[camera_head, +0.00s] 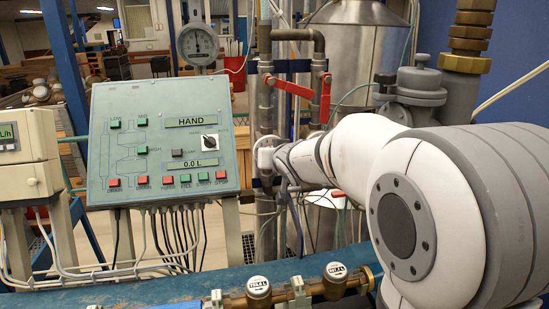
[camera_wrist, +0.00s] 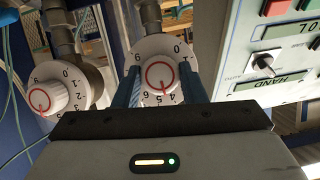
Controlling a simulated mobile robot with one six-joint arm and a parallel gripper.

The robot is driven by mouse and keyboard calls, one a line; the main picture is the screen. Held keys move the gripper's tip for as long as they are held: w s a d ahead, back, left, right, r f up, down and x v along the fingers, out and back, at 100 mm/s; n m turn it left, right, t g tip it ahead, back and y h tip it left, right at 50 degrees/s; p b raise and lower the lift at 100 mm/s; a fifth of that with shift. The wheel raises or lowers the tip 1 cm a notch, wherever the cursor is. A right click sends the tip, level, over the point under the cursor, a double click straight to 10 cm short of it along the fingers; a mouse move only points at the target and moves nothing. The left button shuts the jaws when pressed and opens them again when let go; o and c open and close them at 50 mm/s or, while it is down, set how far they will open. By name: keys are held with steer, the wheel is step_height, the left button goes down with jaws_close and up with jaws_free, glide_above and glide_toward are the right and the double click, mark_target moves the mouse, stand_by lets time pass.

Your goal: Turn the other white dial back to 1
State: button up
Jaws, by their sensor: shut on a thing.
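Two white dials with red-ringed knobs and black numbers show in the wrist view. The right dial (camera_wrist: 158,60) sits between the two blue fingers of my gripper (camera_wrist: 161,80), which is shut on its knob. Its red pointer faces the lower part of the scale, near 4 and 5. The left dial (camera_wrist: 47,96) stands apart from the fingers, with its red pointer toward its lower left. In the head view my arm reaches left to the pipes beside the panel, and the gripped knob cannot be made out there.
The control panel (camera_head: 163,152) stands just left of my arm's end; it also shows in the wrist view (camera_wrist: 228,62), close to the right finger. Red valve handles (camera_head: 290,87) are on the pipes above my arm. A brass pipe (camera_head: 290,294) runs in front.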

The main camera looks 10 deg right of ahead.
steer(key=shift+f+b, duration=0.25)
steer(key=shift+b, duration=0.65)
steer(key=shift+a+f+n+t+h+b, duration=0.1)
steer(key=shift+n+t+h+b, duration=0.4)
steer(key=shift+n+h+b, duration=3.15)
steer(key=shift+a+f+n+t+y+b, duration=0.1)
steer(key=shift+n+t+y+b, duration=0.75)
steer(key=shift+b, duration=6.2)
steer(key=shift+a+f+n+t+h+b, duration=0.15)
steer(key=shift+n+h+b, duration=0.95)
steer(key=shift+n+b, duration=3)
steer(key=m+b, duration=0.2)
steer(key=shift+r+b, duration=0.15)
steer(key=shift+b, duration=0.2)
steer(key=o, duration=1)
steer(key=shift+r, duration=0.1)
